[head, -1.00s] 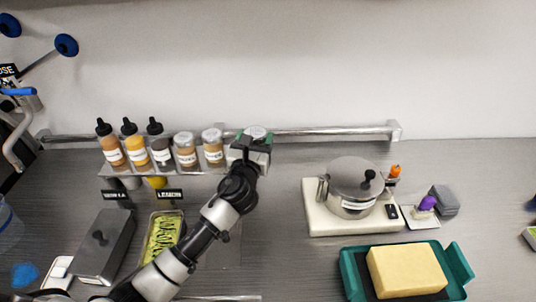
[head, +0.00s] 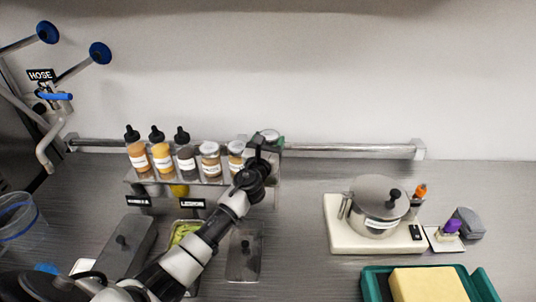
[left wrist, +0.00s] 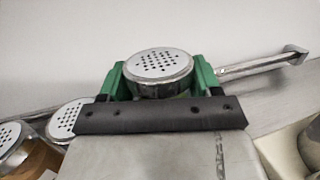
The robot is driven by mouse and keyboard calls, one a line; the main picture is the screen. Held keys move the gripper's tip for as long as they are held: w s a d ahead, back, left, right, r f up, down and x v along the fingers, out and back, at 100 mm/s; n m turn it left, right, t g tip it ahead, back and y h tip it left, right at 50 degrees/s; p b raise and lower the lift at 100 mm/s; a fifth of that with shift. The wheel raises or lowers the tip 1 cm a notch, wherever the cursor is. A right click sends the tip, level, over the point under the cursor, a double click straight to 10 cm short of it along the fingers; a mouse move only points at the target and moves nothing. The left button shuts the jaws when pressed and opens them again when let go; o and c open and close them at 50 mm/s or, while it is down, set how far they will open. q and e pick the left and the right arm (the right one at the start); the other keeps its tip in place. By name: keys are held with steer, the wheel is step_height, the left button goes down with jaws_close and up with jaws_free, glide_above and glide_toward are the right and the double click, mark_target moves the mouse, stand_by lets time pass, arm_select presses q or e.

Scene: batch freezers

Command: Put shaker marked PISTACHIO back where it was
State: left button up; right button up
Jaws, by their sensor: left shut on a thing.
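In the left wrist view, a shaker with a perforated metal lid (left wrist: 158,68) stands between the green fingers of my left gripper (left wrist: 160,80), which is shut on it. Its label is hidden, so I cannot read PISTACHIO on it. In the head view, my left gripper (head: 268,146) is at the right end of the rail shelf (head: 210,184), and the shaker's lid (head: 269,134) shows just above it. Whether the shaker's base touches the shelf is hidden. My right gripper is not in view.
Two other shakers (head: 210,160) (head: 236,158) and several black-capped squeeze bottles (head: 162,153) stand to the left on the shelf. Steel pans with lids (head: 244,255) sit below. A scale with a lidded pot (head: 378,205) and a teal tray (head: 374,288) are to the right.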

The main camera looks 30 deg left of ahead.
arm_select(q)
step_height(320, 180, down, 4)
steer(key=shift+a+r+b, duration=0.1)
steer(key=shift+r+b, duration=0.15)
steer(key=shift+b, duration=0.8)
steer(key=shift+f, duration=0.35)
steer(key=shift+f+b, duration=0.2)
steer(key=shift+b, duration=0.2)
steer(key=o, duration=0.7)
steer(key=shift+r, duration=0.1)
steer(key=shift+o, duration=1.2)
